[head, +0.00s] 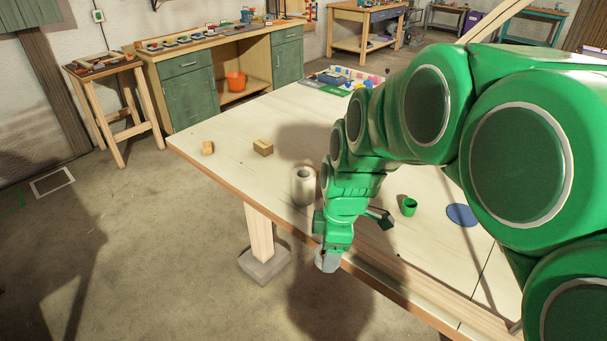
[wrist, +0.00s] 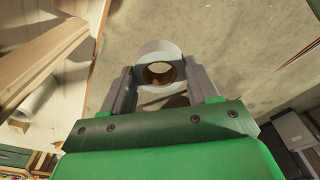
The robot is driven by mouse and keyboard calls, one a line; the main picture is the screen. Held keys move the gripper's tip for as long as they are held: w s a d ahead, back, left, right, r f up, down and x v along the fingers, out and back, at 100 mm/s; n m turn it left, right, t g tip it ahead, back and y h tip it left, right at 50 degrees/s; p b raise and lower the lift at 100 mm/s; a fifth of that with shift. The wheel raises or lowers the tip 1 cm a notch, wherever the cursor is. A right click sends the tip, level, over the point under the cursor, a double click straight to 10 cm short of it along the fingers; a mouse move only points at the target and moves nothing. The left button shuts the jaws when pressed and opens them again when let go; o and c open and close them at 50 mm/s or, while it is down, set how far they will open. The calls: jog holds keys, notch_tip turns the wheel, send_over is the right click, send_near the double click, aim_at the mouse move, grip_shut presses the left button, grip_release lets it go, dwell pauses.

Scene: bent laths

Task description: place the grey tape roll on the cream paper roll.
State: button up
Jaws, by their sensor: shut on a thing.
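The grey tape roll (wrist: 160,50) is a pale ring with a brown inner core. My gripper (wrist: 162,82) is shut on it, with a jaw on either side. In the head view, the grey tape roll (head: 327,262) hangs below my gripper (head: 333,243), just off the table's front edge with floor behind it. The cream paper roll (head: 303,187) stands upright on the table near that edge, up and left of my gripper and apart from it. A pale cylinder at the left of the wrist view (wrist: 36,102) looks like the same paper roll.
The wooden table (head: 225,150) carries two small wooden blocks (head: 263,147) (head: 208,148) at the left. A green cup (head: 409,206) and a blue disc (head: 461,214) lie right of my arm. A tray of coloured items (head: 345,78) is at the back. Table room left of the paper roll is free.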

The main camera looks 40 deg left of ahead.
jog(key=w+a+r+m+t, duration=0.1)
jog(key=w+a+r+m, duration=0.95)
jog(key=a+r, duration=0.25)
send_over(303, 173)
jog(key=shift+s+d+f, duration=0.1)
jog(key=shift+d+f, duration=0.05)
jog(key=shift+f, duration=1.4)
jog(key=shift+s+d+f, duration=0.1)
jog(key=shift+f, duration=1.5)
jog(key=shift+s+d+f, duration=0.1)
jog(key=shift+d+f, duration=0.05)
jog(key=shift+f, duration=1.4)
jog(key=shift+w+a+f, duration=0.1)
jog(key=shift+f, duration=0.1)
jog(key=shift+w+f, duration=0.1)
jog(key=shift+f, duration=1.45)
jog(key=shift+f, duration=0.1)
jog(key=o, duration=1)
